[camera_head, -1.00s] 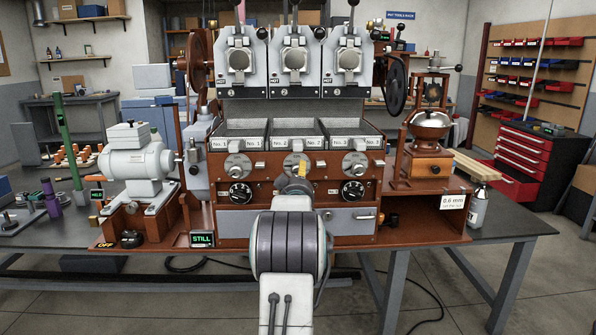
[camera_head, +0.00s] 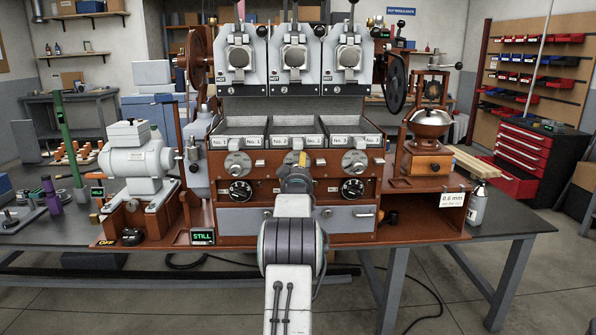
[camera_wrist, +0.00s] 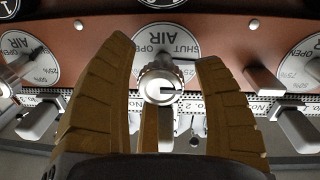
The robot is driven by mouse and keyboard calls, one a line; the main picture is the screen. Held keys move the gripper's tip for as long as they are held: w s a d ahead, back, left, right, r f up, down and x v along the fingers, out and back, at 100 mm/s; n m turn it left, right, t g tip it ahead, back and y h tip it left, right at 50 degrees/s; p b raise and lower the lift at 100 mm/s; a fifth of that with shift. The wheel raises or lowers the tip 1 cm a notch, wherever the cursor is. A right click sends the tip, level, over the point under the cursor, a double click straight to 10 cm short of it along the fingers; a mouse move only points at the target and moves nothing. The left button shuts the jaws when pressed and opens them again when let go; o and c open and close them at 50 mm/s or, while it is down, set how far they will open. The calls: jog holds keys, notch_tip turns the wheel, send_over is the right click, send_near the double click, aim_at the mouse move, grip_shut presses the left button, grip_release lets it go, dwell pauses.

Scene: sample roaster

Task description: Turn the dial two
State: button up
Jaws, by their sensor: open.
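The middle air dial, a silver knob (camera_wrist: 161,86) on a white round face marked SHUT, OPEN and AIR (camera_wrist: 165,40), shows upside down in the wrist view. A dark line runs across the knob's end. My gripper (camera_wrist: 165,55) is open, with one brown finger on each side of the knob and visible gaps between. In the head view my gripper (camera_head: 301,158) is in front of the middle of the panel and hides this dial.
Similar air dials are at the left (camera_head: 238,165) and right (camera_head: 355,163). Black dials sit below, at left (camera_head: 241,191) and right (camera_head: 353,189). Trays with numbered labels (camera_head: 253,142) are above. A display reads STILL (camera_head: 203,236).

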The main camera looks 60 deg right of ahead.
jog(key=shift+c, duration=0.5)
jog(key=c, duration=1.1)
